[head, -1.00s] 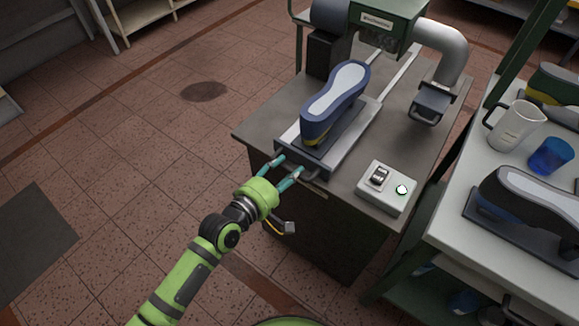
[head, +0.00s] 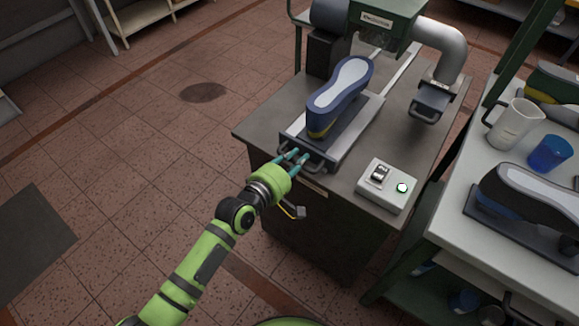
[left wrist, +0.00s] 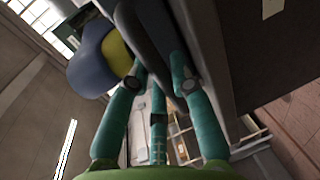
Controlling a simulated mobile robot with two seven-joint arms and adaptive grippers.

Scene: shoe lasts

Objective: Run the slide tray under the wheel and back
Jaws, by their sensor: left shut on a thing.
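The slide tray (head: 349,140) lies on the bench, on rails that run back under the green machine (head: 385,22). A dark blue shoe (head: 325,110) with a pale sole up and a yellow patch stands on the tray. It also shows in the left wrist view (left wrist: 88,66). My left gripper (head: 298,157) is shut on the tray's front handle (head: 318,167), with its teal fingers at the near edge of the tray. The wheel cannot be clearly made out at the machine. My right gripper is out of view.
A control box (head: 386,186) with a switch and a lit green button sits at the bench's right front. A side table (head: 440,210) on the right holds a white jug (head: 514,124), a blue cup (head: 550,154) and another shoe form (head: 530,195). Floor at left is clear.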

